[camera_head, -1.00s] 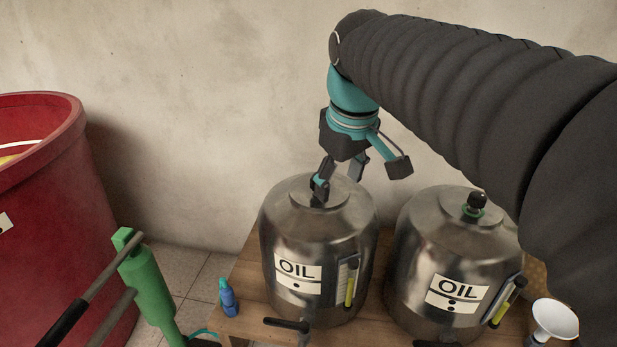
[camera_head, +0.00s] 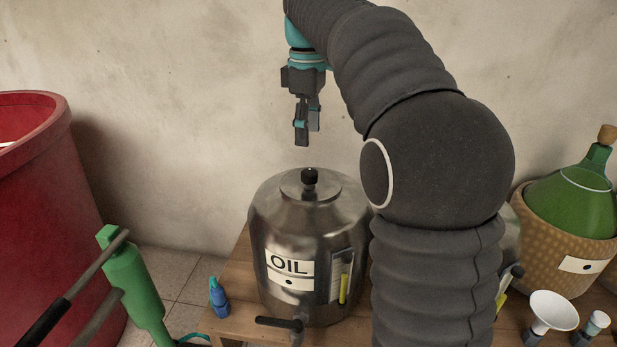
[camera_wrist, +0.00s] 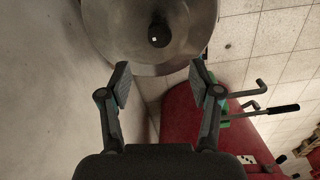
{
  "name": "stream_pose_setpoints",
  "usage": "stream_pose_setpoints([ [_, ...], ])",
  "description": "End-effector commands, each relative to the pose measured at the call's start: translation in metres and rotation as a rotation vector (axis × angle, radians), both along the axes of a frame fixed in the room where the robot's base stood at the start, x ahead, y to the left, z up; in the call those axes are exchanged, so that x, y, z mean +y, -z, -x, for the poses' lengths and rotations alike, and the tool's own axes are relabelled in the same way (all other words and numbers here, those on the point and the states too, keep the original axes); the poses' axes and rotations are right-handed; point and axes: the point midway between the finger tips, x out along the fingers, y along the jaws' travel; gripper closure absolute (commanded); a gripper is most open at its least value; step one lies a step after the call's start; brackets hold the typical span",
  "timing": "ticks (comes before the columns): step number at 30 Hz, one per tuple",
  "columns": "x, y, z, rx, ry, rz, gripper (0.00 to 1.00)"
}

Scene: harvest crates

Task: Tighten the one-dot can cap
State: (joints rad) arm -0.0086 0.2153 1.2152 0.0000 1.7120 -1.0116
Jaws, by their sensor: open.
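The one-dot oil can (camera_head: 300,230) is a steel drum with an OIL label and one black dot, standing on the wooden table. Its black cap (camera_head: 309,176) sits on top in the middle of the lid. My gripper (camera_head: 307,138) hangs above the can, a little left of the cap and clear of it. How tightly the cap sits cannot be told.
My arm hides most of the second can. A green demijohn in wicker (camera_head: 570,215) and a white funnel (camera_head: 552,311) stand at right. A blue bottle (camera_head: 219,297) is at the table's left edge. A red vat (camera_head: 45,220) and a green tool (camera_head: 135,280) are at left.

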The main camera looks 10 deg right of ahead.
Motion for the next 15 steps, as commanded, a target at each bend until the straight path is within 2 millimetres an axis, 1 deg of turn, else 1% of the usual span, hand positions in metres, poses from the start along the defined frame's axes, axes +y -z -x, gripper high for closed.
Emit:
stream_pose_setpoints([
  [1,0.0,0.013,0.001,0.002,0.001,0.0,0.36],
  [6,0.0,0.045,0.001,0.002,0.001,0.0,0.36],
  [12,0.0,0.08,0.001,0.001,0.002,0.0,0.36],
  [15,0.0,0.092,0.001,0.001,0.002,0.0,0.36],
])
